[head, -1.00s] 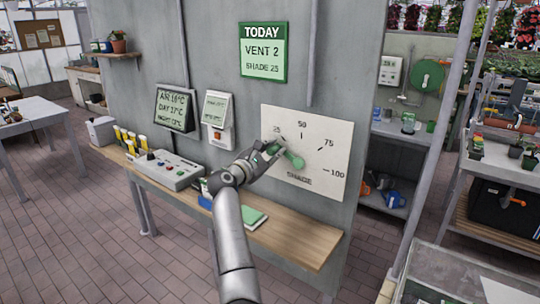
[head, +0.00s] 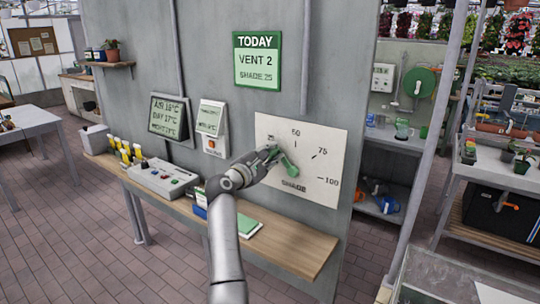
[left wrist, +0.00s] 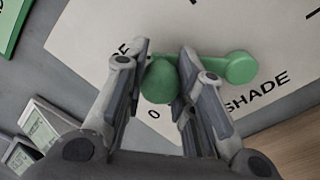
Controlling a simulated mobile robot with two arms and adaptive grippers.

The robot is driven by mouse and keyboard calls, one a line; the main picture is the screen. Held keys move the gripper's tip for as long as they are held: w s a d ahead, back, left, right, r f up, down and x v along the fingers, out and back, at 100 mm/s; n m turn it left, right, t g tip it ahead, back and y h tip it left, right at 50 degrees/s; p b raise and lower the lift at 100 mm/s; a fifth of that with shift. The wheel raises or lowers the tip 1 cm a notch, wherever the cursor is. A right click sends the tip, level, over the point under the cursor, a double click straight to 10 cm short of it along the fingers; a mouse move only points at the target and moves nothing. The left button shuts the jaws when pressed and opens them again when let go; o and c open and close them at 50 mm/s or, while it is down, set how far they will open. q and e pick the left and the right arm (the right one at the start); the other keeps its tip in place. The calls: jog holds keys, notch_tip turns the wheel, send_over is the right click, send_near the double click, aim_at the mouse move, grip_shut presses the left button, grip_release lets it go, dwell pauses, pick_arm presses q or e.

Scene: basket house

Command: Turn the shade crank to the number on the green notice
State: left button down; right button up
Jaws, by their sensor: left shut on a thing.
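The green notice (head: 257,62) on the grey wall reads TODAY, VENT 2, SHADE 25. In the left wrist view the crank's knob (left wrist: 160,81) sits between the fingers of my left gripper (left wrist: 163,75), with the 0 mark just below. The 25 mark is largely covered by a finger. The exact crank reading is unclear. My right gripper is out of view.
A wooden shelf (head: 285,245) runs below the dial, holding a control box (head: 163,177) and a green book (head: 247,226). A switch box (head: 213,128) and display (head: 169,117) are on the wall to the left.

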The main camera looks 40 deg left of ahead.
pick_arm(q)
jog(key=c, duration=1.1)
grip_release()
jog(key=shift+d, duration=0.1)
jog(key=shift+c, duration=0.2)
jog(key=s+d, duration=0.1)
jog(key=s, duration=1.1)
jog(key=shift+d, duration=0.3)
jog(key=shift+w+f, duration=0.1)
jog(key=shift+f, duration=0.1)
